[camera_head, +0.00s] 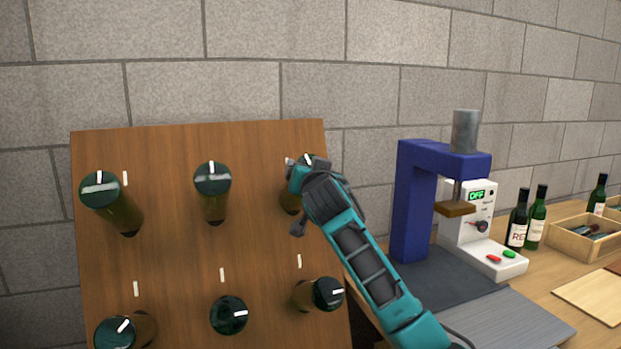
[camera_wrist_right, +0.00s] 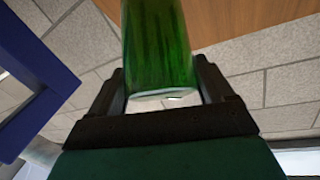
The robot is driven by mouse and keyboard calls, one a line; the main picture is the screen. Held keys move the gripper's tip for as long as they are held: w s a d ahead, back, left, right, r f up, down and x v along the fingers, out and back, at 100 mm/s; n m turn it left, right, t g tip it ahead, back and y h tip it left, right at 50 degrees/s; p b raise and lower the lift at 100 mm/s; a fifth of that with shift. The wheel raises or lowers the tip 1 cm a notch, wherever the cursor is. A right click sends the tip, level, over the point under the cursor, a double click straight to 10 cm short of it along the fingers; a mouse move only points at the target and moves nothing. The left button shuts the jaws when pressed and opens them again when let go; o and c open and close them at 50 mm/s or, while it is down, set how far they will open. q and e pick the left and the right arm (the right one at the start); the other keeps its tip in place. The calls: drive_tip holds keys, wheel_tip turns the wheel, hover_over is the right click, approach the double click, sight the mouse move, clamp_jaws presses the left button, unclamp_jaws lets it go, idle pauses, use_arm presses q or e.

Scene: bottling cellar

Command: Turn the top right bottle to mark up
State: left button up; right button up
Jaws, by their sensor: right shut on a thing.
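The top right bottle (camera_head: 289,203) sticks out of the wooden rack board (camera_head: 170,255), its base facing me. My right gripper (camera_wrist_right: 165,95) is shut around its base end, one finger on each side of the green glass (camera_wrist_right: 160,45) in the wrist view. In the head view the gripper and wrist hide most of the bottle. A short white mark on its base (camera_head: 308,159) shows above the gripper, near upright and leaning slightly, its top to the left. In the wrist view only a sliver of white shows at the base edge. My left gripper is out of view.
Other bottles stick out of the board: top left (camera_head: 101,188), top middle (camera_head: 212,180) and several below. A blue press (camera_head: 410,205) with a white control box (camera_head: 470,225) stands right of my arm. Wine bottles (camera_head: 517,220) and a wooden crate (camera_head: 582,245) stand further right.

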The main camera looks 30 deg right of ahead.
drive_tip(key=shift+m+g+h, duration=0.8)
drive_tip(key=shift+m, duration=0.9)
drive_tip(key=o, duration=0.9)
drive_tip(key=shift+o, duration=0.2)
drive_tip(key=f+b+v, duration=0.1)
drive_tip(key=v, duration=1.2)
drive_tip(key=shift+r, duration=0.5)
drive_tip(key=shift+w, duration=0.1)
